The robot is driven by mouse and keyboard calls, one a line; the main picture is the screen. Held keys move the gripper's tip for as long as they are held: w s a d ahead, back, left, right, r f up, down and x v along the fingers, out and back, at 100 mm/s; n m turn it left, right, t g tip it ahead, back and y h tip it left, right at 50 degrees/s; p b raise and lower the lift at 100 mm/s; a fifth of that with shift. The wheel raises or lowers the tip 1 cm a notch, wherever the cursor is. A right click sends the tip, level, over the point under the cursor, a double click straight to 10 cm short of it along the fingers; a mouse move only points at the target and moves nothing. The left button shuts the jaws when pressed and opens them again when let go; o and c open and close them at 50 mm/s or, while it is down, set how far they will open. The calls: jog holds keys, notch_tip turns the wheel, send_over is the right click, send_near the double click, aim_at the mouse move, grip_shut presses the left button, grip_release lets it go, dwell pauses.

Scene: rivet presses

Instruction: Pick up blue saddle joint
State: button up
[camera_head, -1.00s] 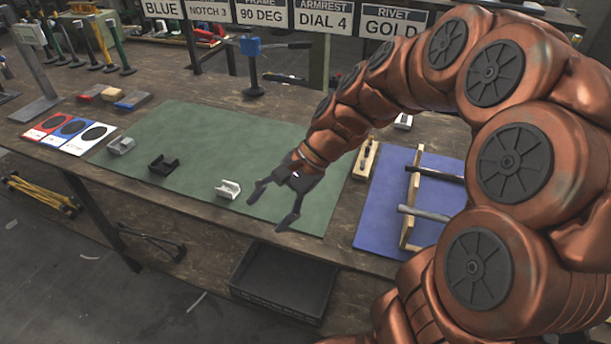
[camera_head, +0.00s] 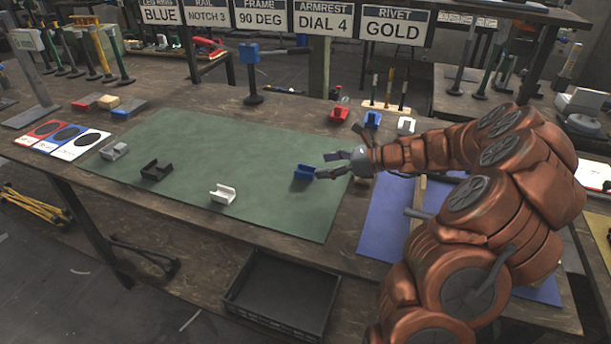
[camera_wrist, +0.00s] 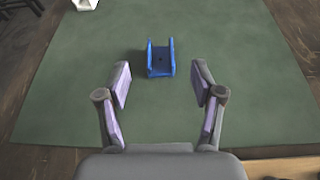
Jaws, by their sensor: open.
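The blue saddle joint (camera_head: 304,172) is a small U-shaped channel on the green mat (camera_head: 250,215), toward its right side. In the wrist view the blue saddle joint (camera_wrist: 160,59) stands with its open side up, between two raised walls. My gripper (camera_head: 327,165) is open and comes at the joint from the right. In the wrist view my gripper (camera_wrist: 161,82) has its fingers spread wide, with the joint centred just beyond the fingertips. Nothing is between the fingers. A second blue saddle joint (camera_head: 372,119) sits on the table behind.
A white joint (camera_head: 222,194), a dark joint (camera_head: 156,170) and a grey joint (camera_head: 114,150) lie along the mat's left part. A red joint (camera_head: 339,114) and another white joint (camera_head: 406,126) stand behind my arm. A blue mat (camera_head: 375,232) lies to the right.

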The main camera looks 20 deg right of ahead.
aim_at(305, 169)
jog(key=shift+f+x, duration=0.15)
jog(key=shift+x, duration=1.6)
jog(key=shift+f+x, duration=0.15)
jog(key=shift+x, duration=1.6)
jog(key=shift+d, duration=0.1)
jog(key=c, duration=1)
